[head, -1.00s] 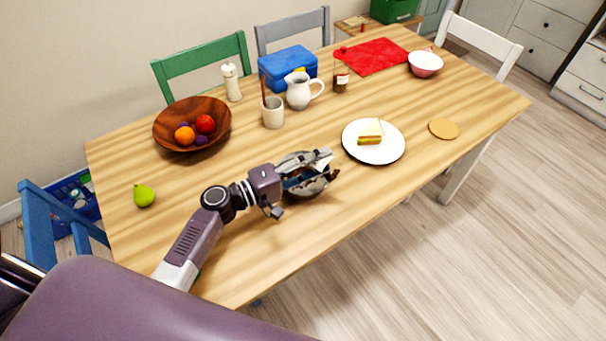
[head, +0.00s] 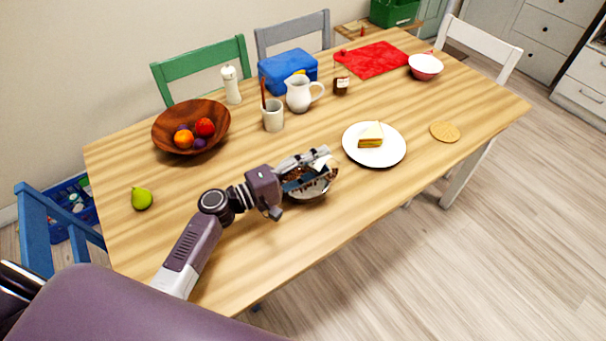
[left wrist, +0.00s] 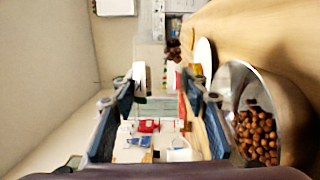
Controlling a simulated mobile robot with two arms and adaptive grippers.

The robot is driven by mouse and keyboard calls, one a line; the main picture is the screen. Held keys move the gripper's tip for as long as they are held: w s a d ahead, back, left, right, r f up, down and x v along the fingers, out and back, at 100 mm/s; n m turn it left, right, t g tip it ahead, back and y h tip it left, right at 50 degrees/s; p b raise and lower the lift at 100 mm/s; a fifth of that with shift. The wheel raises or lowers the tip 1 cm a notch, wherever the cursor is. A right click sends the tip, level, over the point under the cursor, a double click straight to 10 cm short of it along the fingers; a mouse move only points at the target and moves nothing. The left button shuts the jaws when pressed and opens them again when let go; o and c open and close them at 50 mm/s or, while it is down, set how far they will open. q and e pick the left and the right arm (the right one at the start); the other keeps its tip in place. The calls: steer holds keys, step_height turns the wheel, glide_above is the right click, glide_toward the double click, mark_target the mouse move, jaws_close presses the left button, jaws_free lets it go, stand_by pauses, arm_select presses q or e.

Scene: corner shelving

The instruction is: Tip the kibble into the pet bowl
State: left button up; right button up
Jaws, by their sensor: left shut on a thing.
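The metal pet bowl (head: 316,194) stands near the front edge of the table, largely hidden under my left gripper (head: 316,168). In the left wrist view the bowl (left wrist: 233,82) is at the right, with brown kibble (left wrist: 257,138) lying inside. My left gripper also shows in the left wrist view (left wrist: 163,85), its two blue-padded fingers apart around a see-through container that is hard to make out. A small clump of kibble (left wrist: 172,50) shows beyond the fingertips. In the head view brown bits (head: 327,178) show at the fingers, over the bowl. My right gripper is out of view.
A wooden fruit bowl (head: 166,126), a utensil cup (head: 273,120), a white pitcher (head: 298,95) and a jar (head: 341,80) stand behind. A green pear (head: 142,198) lies left. The front right table is clear.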

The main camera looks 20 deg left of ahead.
arm_select(q)
steer(key=shift+w+a+r+n+t+b, duration=0.1)
steer(key=shift+a+r+n+t+b, duration=0.15)
steer(key=shift+n+b, duration=0.35)
steer(key=shift+w+a+r+n+t+b, duration=0.15)
steer(key=shift+r+n+t+b, duration=0.15)
steer(key=shift+n, duration=0.4)
stand_by(2.5)
steer(key=shift+s+r, duration=0.1)
